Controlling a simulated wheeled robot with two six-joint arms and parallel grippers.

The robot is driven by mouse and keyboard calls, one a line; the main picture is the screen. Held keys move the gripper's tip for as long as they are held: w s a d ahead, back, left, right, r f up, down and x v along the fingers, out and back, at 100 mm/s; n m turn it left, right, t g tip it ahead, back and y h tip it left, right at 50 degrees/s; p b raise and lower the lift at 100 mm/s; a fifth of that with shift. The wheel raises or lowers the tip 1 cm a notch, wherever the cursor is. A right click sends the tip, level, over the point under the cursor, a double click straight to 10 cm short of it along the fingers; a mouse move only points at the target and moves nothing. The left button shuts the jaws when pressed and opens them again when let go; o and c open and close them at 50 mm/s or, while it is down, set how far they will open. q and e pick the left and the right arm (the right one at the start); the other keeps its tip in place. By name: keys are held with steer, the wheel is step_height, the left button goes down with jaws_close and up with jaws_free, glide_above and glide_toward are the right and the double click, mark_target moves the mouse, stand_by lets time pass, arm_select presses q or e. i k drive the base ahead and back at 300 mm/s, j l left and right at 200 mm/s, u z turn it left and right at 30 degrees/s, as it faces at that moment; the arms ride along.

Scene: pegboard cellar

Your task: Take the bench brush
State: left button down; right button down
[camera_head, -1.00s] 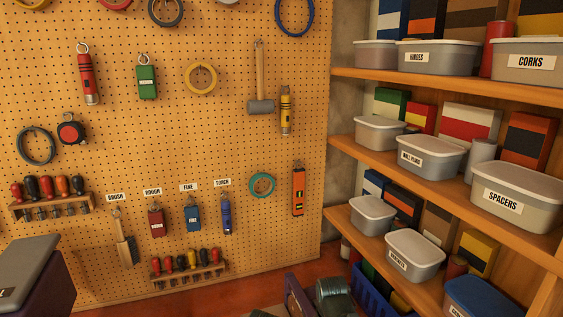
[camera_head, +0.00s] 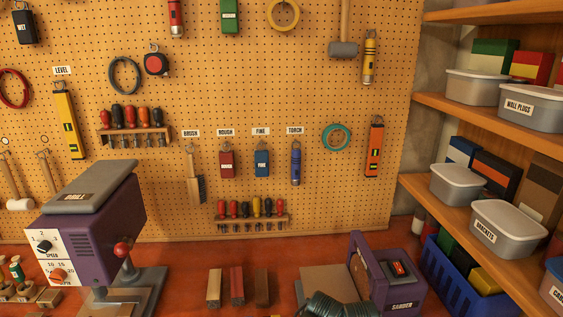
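The bench brush (camera_head: 195,178) hangs on the pegboard under a label reading BRUSH (camera_head: 191,132). It has a light wooden handle at the top and dark bristles along its lower right side. It hangs upright, left of the red ROUGH block (camera_head: 227,162), and nothing covers it. Neither of my grippers shows in the head view.
A purple drill machine (camera_head: 95,230) stands on the red bench at left, its top below and left of the brush. A screwdriver rack (camera_head: 250,220) is right of the brush. Wooden blocks (camera_head: 237,286) and a purple sander (camera_head: 400,290) stand on the bench. Shelves (camera_head: 470,130) fill the right.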

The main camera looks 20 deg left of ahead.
mark_target(195, 188)
steer(key=i+j+u, duration=0.45)
steer(key=u, duration=0.25)
steer(key=i+l, duration=0.05)
steer(key=i, duration=0.05)
